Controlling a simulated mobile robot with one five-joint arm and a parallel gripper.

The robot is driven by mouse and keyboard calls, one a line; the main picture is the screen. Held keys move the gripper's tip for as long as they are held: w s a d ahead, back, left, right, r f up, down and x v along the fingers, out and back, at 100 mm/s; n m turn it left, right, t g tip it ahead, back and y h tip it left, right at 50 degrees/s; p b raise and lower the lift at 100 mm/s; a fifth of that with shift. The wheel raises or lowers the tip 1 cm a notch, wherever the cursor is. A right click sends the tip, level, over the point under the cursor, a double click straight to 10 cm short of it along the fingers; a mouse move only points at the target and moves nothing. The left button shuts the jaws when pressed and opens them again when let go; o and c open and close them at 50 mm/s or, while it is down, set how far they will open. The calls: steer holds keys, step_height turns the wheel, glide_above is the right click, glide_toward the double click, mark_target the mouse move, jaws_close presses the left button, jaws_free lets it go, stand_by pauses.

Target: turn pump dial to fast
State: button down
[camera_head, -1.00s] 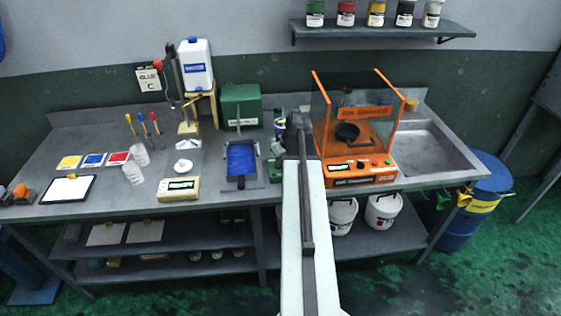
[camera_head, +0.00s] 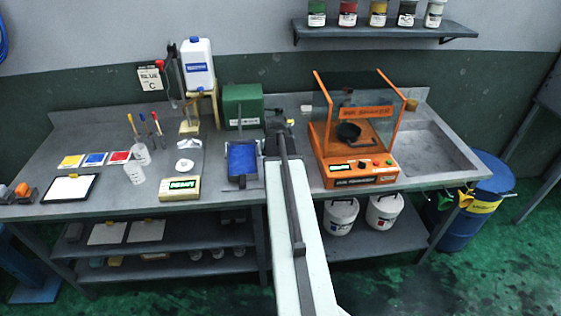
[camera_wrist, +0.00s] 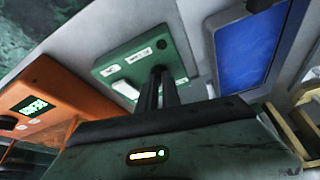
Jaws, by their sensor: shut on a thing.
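In the wrist view, a small green box (camera_wrist: 141,62) with white labels lies ahead of my gripper, and I take it for the pump's control box. The label text is too small to read, so the dial's setting cannot be told. My gripper (camera_wrist: 158,72) reaches to the face of this box with its two dark fingers close together. It is shut on what appears to be the pump dial, which the fingertips mostly hide. In the head view my arm covers the control box and the fingertips.
The orange ink shaker (camera_head: 361,178) stands right of my arm, and it shows at left in the wrist view (camera_wrist: 50,100). A blue tray (camera_head: 242,160) lies close left. A larger green box (camera_head: 242,104) stands behind. A sink (camera_head: 432,148) is at right.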

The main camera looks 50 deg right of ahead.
steer(key=shift+w+m+g+h, duration=0.15)
steer(key=shift+m+g, duration=0.15)
steer(key=shift+m, duration=0.5)
steer(key=shift+m+g+h, duration=0.15)
steer(key=shift+m+g, duration=0.15)
steer(key=shift+m, duration=0.5)
steer(key=c, duration=1.5)
jaws_free()
steer(key=shift+c, duration=0.2)
steer(key=p+v, duration=0.7)
steer(key=shift+a+r, duration=0.2)
steer(key=shift+r, duration=0.15)
